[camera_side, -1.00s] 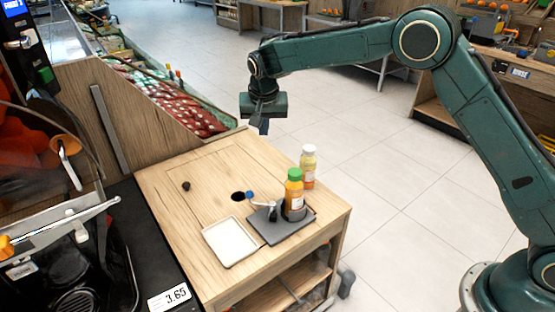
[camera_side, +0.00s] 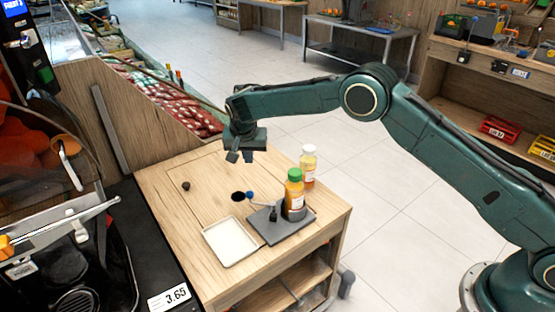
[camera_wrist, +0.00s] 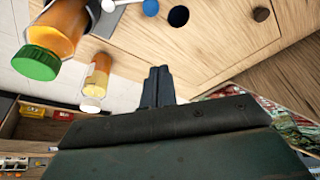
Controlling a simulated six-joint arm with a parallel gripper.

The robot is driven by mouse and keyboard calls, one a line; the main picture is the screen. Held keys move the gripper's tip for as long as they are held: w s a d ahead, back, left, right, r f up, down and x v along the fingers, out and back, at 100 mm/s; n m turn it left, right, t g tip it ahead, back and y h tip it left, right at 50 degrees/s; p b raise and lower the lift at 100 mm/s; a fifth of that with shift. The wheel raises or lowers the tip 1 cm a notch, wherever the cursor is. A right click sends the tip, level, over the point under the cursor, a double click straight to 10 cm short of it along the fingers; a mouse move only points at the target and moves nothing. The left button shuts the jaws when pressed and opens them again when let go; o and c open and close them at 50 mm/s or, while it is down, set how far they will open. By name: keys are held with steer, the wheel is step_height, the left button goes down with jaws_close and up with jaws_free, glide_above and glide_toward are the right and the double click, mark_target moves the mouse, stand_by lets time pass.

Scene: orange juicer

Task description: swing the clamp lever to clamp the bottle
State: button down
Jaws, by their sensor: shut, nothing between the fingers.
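The green-capped orange bottle (camera_side: 295,196) stands upright on the dark clamp base (camera_side: 281,228) near the right edge of the wooden counter. The clamp lever (camera_side: 262,200), a thin arm with a blue knob (camera_side: 250,196), points left from the base toward a dark round hole. My gripper (camera_side: 240,156) is shut and empty, above the back of the counter and apart from the lever. In the wrist view the closed fingers (camera_wrist: 157,86) are at the middle. The green-capped bottle (camera_wrist: 58,35) and the blue knob (camera_wrist: 151,7) lie beyond them, at upper left and top.
A white-capped bottle (camera_side: 308,168) stands behind the green-capped one. A white square tray (camera_side: 230,242) lies left of the clamp base. A small dark knob (camera_side: 186,186) sits on the counter's left side. The counter's back middle is clear.

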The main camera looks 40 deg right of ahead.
steer(key=shift+f, duration=0.1)
step_height(320, 180, down, 10)
steer(key=shift+s+a, duration=0.15)
steer(key=shift+s, duration=0.1)
stand_by(1.1)
